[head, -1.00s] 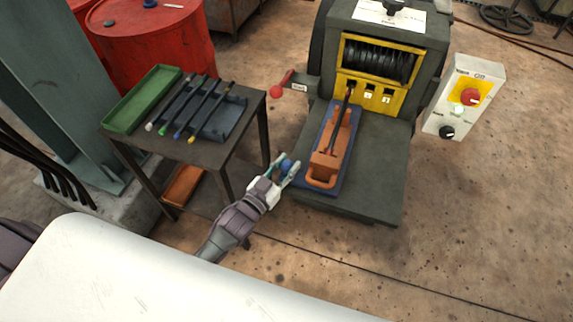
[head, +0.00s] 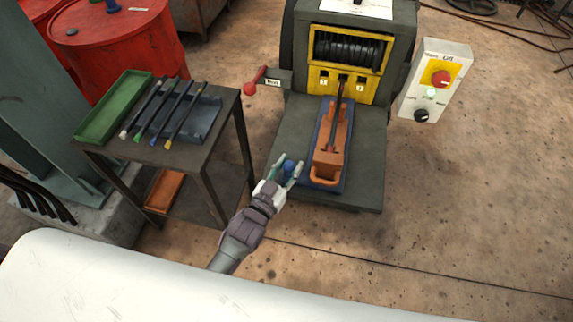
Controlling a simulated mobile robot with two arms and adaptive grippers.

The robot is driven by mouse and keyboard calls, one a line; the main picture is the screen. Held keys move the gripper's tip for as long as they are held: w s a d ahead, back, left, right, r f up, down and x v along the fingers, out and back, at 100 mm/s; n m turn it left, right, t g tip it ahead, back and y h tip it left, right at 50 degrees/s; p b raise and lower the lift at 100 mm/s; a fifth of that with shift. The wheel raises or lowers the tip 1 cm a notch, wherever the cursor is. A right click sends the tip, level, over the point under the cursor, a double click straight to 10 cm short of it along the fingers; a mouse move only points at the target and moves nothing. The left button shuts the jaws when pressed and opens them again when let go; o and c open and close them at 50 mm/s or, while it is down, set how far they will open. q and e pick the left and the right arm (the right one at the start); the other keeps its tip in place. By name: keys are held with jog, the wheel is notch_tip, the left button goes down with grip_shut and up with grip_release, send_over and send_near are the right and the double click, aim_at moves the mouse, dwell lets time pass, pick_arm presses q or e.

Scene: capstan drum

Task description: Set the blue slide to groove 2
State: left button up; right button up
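The blue slide (head: 319,143) lies on the dark bed of the capstan machine and carries an orange block (head: 332,134) with a looped handle. Its dark rod (head: 340,92) points at the middle slot of the yellow panel (head: 374,97). The labels 1 and, apparently, 3 show on either side of it. A blue knob (head: 289,167) sits left of the slide. My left gripper (head: 287,164) has its spread fingers on both sides of this knob. I cannot tell whether they press on it. My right gripper is out of view.
A lever with a red knob (head: 249,88) sticks out left of the machine. A dark table (head: 208,148) at left holds a green tray (head: 113,108) and several rods (head: 165,105). A control box (head: 435,80) stands at right. Red drums (head: 119,50) stand behind.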

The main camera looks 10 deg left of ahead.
pick_arm(q)
jog(key=o, duration=0.3)
jog(key=shift+s, duration=0.1)
jog(key=v, duration=1.2)
jog(key=s+a+f+g+y, duration=0.1)
jog(key=s+a+f+g, duration=0.2)
jog(key=f, duration=0.7)
jog(key=s+f+g+y, duration=0.1)
jog(key=s+f+g, duration=0.25)
jog(key=f, duration=0.55)
jog(key=s+a+f+g+y, duration=0.15)
jog(key=s+f, duration=0.25)
jog(key=f, duration=0.6)
jog(key=s+a+f+g+y, duration=0.1)
jog(key=s+a+f+g, duration=0.2)
jog(key=s+f, duration=0.3)
jog(key=s+a+f+n+g, duration=0.1)
jog(key=s+a+f+g, duration=0.2)
jog(key=s, duration=1.1)
notch_tip(320, 180, down, 4)
jog(key=shift+s+a+r+g+y+b, duration=0.25)
jog(key=shift+s+g+y+b, duration=0.15)
jog(key=shift+g, duration=0.7)
